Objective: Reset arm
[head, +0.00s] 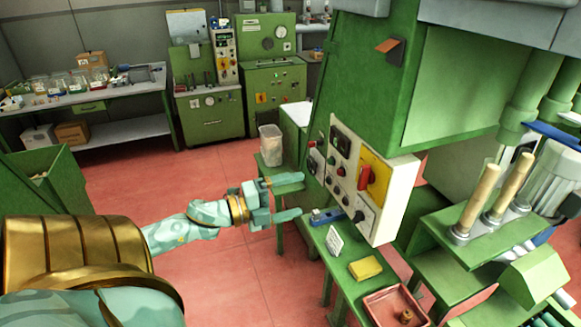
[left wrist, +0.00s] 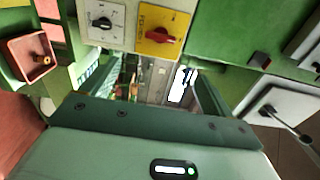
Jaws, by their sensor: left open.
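My left gripper (head: 287,198) is light green with a gold band at the wrist. It is open and empty, its two fingers spread apart in the air beside the machine's control panel (head: 386,200). In the left wrist view the dark green gripper base (left wrist: 150,110) shows at the bottom, with a lit indicator below it. Nothing shows between the fingers except background. My left arm stretches from the lower left toward the panel. My right gripper is not in view.
The panel carries a red switch (head: 366,178) on a yellow plate. On the green bench lie a blue tool (head: 327,216), a white card (head: 334,241), a yellow block (head: 365,268) and a red tray (head: 372,306). A bin (head: 271,146) stands behind.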

